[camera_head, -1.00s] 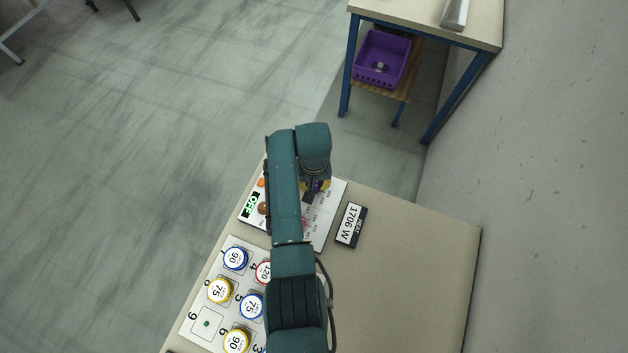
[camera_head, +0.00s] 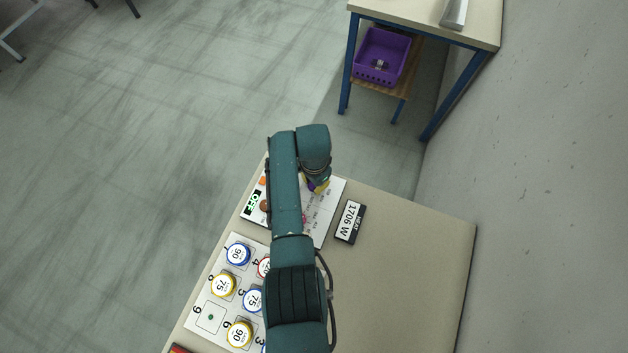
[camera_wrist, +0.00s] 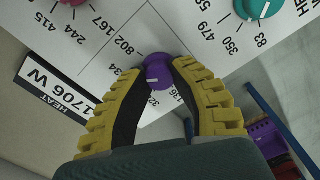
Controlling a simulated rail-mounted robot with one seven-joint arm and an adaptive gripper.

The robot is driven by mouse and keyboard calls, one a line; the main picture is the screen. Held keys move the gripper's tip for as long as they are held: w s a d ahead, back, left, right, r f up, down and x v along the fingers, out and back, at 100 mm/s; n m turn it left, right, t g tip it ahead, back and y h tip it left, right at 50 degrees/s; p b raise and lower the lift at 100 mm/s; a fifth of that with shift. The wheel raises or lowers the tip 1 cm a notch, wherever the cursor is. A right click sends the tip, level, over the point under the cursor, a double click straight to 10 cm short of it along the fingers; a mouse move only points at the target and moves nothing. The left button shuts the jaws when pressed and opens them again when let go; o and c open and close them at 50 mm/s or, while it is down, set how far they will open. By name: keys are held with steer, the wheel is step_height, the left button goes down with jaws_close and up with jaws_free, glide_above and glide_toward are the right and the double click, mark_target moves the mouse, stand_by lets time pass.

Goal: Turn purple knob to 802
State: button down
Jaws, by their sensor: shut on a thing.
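The purple knob (camera_wrist: 158,72) sits on a white panel (camera_wrist: 205,55) in the wrist view. My gripper (camera_wrist: 157,68), with yellow and black fingers, is shut on it, one fingertip at each side. A white mark shows on the knob's lower part, facing the partly hidden label that starts with 32. The label 802 (camera_wrist: 127,47) is to the knob's upper left, with a partly hidden label ending in 34 below it. The label 136 is at the lower right. In the head view my gripper (camera_head: 318,185) is over the panel, and my arm hides much of it.
A pink knob (camera_wrist: 73,2) and a teal knob (camera_wrist: 257,6) are on the same panel. A display reading HEAT 1706 W (camera_head: 350,222) lies beside it. A board (camera_head: 210,317) with several round numbered pieces is nearby. The table's right side is clear.

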steer(key=m, duration=0.4)
steer(key=shift+s+f+m, duration=0.1)
steer(key=shift+m, duration=2.2)
steer(key=c, duration=0.8)
jaws_free()
step_height(320, 180, up, 12)
steer(key=shift+d, duration=0.1)
